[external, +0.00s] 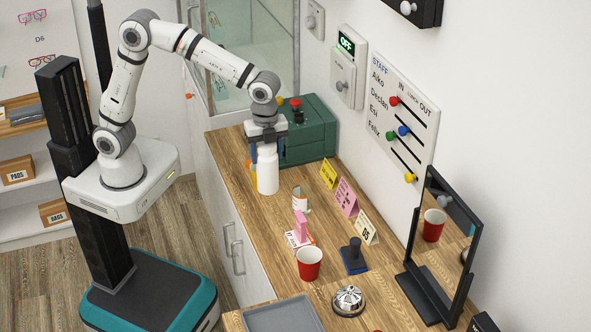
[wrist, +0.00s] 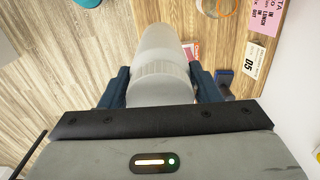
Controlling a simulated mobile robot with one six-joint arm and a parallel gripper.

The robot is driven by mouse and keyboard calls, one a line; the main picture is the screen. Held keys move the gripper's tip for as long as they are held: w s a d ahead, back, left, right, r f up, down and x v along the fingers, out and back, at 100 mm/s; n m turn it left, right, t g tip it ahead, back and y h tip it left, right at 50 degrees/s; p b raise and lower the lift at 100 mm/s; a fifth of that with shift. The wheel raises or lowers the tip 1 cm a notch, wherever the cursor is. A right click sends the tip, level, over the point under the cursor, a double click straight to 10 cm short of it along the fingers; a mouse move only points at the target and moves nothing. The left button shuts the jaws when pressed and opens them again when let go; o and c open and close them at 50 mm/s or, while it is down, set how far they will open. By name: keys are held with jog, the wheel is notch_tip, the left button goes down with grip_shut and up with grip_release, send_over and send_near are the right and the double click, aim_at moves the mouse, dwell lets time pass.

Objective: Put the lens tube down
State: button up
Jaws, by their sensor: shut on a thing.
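The lens tube (external: 267,172) is a white, bottle-shaped cylinder with a narrower top, upright over the back part of the wooden counter (external: 232,151). My gripper (external: 265,137) points down and is shut on its upper end. In the wrist view the tube (wrist: 160,50) shows pale with a ridged ring, between the two dark blue fingers of my gripper (wrist: 160,88). I cannot tell whether its base touches the counter or hangs just above it.
A teal box (external: 306,135) with a red button stands behind the tube. A small can (external: 300,200), a pink item (external: 300,228), folded cards (external: 346,198), a red cup (external: 309,263), a blue-based stamp (external: 354,257), a bell (external: 348,301) and a mirror (external: 441,250) stand nearer. The grey tray (external: 285,317) looks empty.

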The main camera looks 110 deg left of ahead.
notch_tip(320, 180, up, 6)
jog(key=shift+f, duration=0.1)
jog(key=w+a, duration=0.2)
jog(key=a, duration=2.2)
notch_tip(320, 180, down, 22)
jog(key=p, duration=0.1)
jog(key=shift+s+r+n, duration=0.25)
jog(key=shift+n, duration=0.05)
jog(key=shift+f, duration=0.2)
jog(key=o, duration=1.4)
jog(key=shift+c, duration=0.2)
jog(key=shift+r, duration=0.1)
